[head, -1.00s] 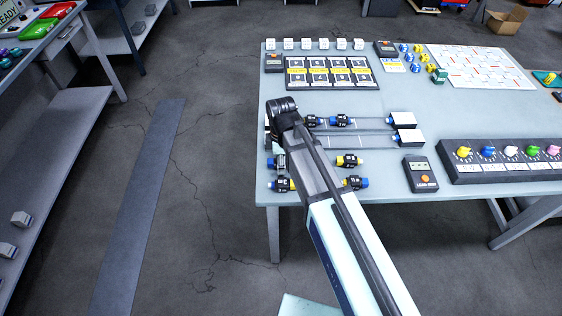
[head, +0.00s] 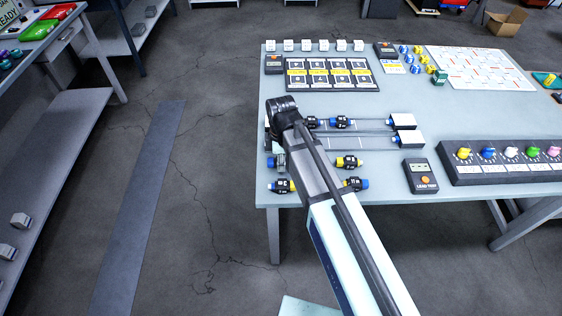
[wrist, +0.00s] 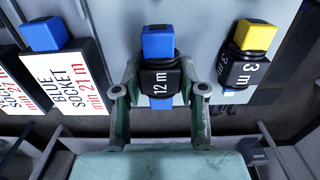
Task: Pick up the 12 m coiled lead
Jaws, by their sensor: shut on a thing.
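The 12 m coiled lead (wrist: 160,78) has a black body with a white "12 m" label and blue ends. It is in the middle of the wrist view. My gripper (wrist: 159,86) is shut on its black body, one finger on each side. I cannot tell whether the lead touches the surface below. In the head view my own arm covers the gripper and this lead. A 3 m coiled lead (wrist: 243,58), black with a yellow end, lies just right of the right finger, apart from it.
A "BLUE SOCKET" card (wrist: 78,78) and a blue block (wrist: 45,35) are left of my gripper. On the table (head: 400,95) are other coiled leads (head: 349,162), a lead tester (head: 420,176), a knob panel (head: 510,170) and a card board (head: 328,85). The table's front edge is close.

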